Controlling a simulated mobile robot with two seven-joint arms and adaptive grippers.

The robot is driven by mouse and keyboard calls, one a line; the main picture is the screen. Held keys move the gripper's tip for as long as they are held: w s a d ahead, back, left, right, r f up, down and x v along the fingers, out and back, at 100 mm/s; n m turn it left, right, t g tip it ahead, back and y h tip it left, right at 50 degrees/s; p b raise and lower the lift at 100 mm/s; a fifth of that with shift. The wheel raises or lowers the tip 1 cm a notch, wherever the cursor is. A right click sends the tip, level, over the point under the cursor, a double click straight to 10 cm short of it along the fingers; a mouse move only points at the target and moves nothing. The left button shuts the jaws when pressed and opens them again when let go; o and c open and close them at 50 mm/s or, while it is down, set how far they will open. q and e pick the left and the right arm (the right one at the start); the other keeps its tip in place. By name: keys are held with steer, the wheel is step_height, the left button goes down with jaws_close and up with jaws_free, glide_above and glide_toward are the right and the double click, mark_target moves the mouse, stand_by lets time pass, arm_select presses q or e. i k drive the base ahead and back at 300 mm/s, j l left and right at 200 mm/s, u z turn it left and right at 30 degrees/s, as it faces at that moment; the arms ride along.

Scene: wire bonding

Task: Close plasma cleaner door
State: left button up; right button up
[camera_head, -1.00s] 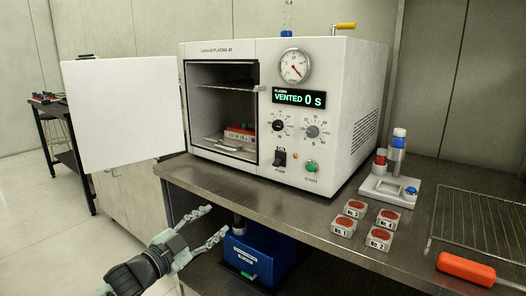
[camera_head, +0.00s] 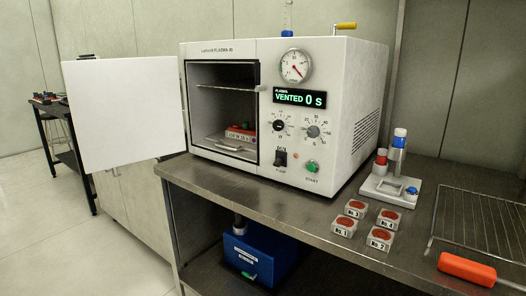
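The plasma cleaner (camera_head: 225,50) is a white box on the steel bench, and its display reads VENTED 0 S. Its white door (camera_head: 125,112) stands wide open to the left, hinged at the left side of the chamber. The open chamber (camera_head: 221,97) shows a shelf and, near the bottom, a small red and grey item (camera_head: 241,133). Neither of my grippers is in view.
On the bench (camera_head: 262,205) are several numbered blocks with red tops (camera_head: 344,226), a stand with bottles (camera_head: 394,175), a wire rack (camera_head: 480,222) and an orange-handled tool (camera_head: 466,269). A blue unit (camera_head: 262,252) sits below the bench.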

mark_target(124, 111)
steer(key=z, duration=0.65)
steer(key=i+j+z, duration=0.1)
steer(key=j+z, duration=0.8)
steer(key=j, duration=0.15)
steer(key=j+z, duration=0.2)
steer(key=j, duration=0.35)
steer(key=k+j+z, duration=0.2)
steer(key=j, duration=0.75)
steer(key=k+j+z, duration=0.15)
steer(key=j, duration=0.6)
steer(key=k+j, duration=0.15)
steer(key=j, duration=0.25)
steer(key=k+j, duration=0.1)
steer(key=j, duration=0.35)
steer(key=k+j, duration=0.15)
steer(key=j, duration=0.25)
steer(key=k+j, duration=0.1)
steer(key=j, duration=0.3)
steer(key=k+j, duration=0.15)
steer(key=j, duration=0.25)
steer(key=k+j, duration=0.1)
steer(key=j, duration=0.35)
steer(key=z, duration=0.05)
